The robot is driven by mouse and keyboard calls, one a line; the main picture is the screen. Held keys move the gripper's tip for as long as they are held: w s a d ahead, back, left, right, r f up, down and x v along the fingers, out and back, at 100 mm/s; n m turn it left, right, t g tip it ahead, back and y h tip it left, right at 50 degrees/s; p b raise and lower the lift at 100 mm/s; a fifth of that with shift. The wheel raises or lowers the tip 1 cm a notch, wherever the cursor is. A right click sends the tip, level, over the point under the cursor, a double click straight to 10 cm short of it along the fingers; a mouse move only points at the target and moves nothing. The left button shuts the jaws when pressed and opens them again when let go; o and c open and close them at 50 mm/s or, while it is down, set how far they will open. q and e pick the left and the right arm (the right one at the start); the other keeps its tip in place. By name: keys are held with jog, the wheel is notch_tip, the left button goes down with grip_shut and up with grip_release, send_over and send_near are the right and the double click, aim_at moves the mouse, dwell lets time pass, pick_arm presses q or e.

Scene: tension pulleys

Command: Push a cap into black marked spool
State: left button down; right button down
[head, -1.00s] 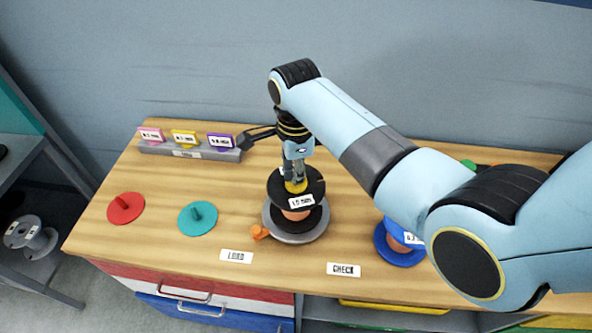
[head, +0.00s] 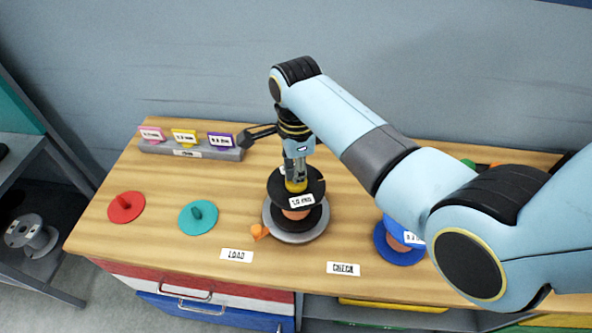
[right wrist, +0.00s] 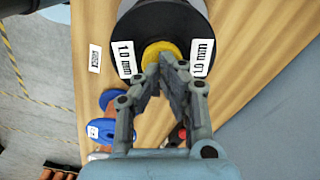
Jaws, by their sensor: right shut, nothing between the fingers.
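The black spool (head: 287,212), with a white 1.0 mm label, stands upright on a round grey base on the wooden table. In the right wrist view the spool (right wrist: 192,18) fills the top, with two 1.0 mm labels. A yellow cap (head: 296,185) sits at the middle of the spool's top; it also shows in the right wrist view (right wrist: 160,50), partly hidden by the fingers. How deep it sits I cannot tell. My right gripper (head: 296,174) points down right above the cap, its fingers shut and empty, touching or nearly touching it. My left gripper is not in view.
A grey rack (head: 190,150) with pink, yellow and purple tags stands at the back left. A blue spool (head: 398,245) stands to the right, partly behind my arm. LOAD and CHECK labels lie in front.

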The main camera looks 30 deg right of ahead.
notch_tip(320, 180, up, 2)
jog(key=shift+w+r, duration=0.1)
jog(key=shift+r, duration=2.1)
